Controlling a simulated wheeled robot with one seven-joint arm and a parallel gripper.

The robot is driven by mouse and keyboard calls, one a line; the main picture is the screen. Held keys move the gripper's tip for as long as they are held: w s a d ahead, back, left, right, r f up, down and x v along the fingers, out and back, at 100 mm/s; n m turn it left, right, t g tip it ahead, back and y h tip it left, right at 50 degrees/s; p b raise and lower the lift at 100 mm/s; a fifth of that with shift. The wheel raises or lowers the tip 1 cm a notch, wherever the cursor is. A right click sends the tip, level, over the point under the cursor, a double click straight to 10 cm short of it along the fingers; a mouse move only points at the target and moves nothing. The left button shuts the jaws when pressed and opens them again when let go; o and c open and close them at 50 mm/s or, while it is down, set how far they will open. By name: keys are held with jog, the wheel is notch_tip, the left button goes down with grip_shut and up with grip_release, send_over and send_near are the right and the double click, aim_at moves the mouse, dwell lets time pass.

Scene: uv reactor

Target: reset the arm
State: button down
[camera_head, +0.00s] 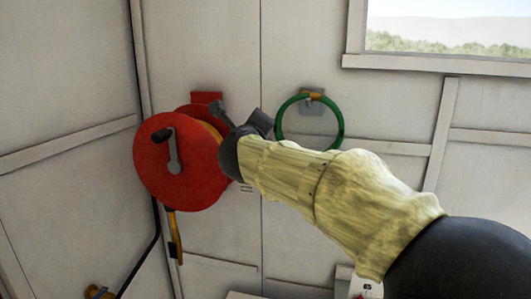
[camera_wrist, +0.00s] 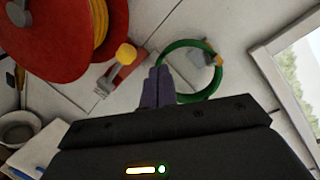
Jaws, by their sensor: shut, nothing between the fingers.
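My arm reaches from the lower right of the head view towards the back wall, with its end in front of the wall between a red hose reel and a green ring. In the wrist view my gripper (camera_wrist: 158,88) is shut and empty, its dark fingers pressed together. In the head view the wrist hides most of the gripper; a grey part shows at its end. In the wrist view the fingers overlap the lower left of the green ring in the picture; I cannot tell whether they touch it.
A red hose reel (camera_head: 165,170) with a grey crank is mounted at the left corner. A green ring (camera_head: 342,118) hangs on a grey wall plate. A window (camera_head: 450,30) is at the upper right. A round container (camera_wrist: 18,128) shows at the left of the wrist view.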

jog(key=s+d+f+n+g+y+b, duration=0.1)
jog(key=s+d+f+n+g, duration=0.15)
jog(key=f+n, duration=0.5)
jog(key=s+d+f+n+g+y, duration=0.1)
jog(key=s+d+f+n+g, duration=0.2)
jog(key=f, duration=0.7)
jog(key=s+d+f+n+g+y+b, duration=0.1)
jog(key=d+f+n, duration=0.2)
jog(key=f+n, duration=0.45)
jog(key=s+d+f+n+g+h+b, duration=0.1)
jog(key=s+d+f+n+g, duration=0.2)
jog(key=s+f, duration=0.7)
jog(key=s+d+f+n+g+h, duration=0.1)
jog(key=s+d+f+n+g, duration=0.3)
jog(key=s+d+f, duration=0.3)
jog(key=s+f+g, duration=0.1)
jog(key=s+f, duration=0.1)
jog(key=s, duration=0.1)
jog(key=shift+s+d+f+h+b, duration=0.15)
jog(key=shift+s+f+h+b, duration=0.15)
jog(key=shift+f+b, duration=0.1)
jog(key=shift+w, duration=0.1)
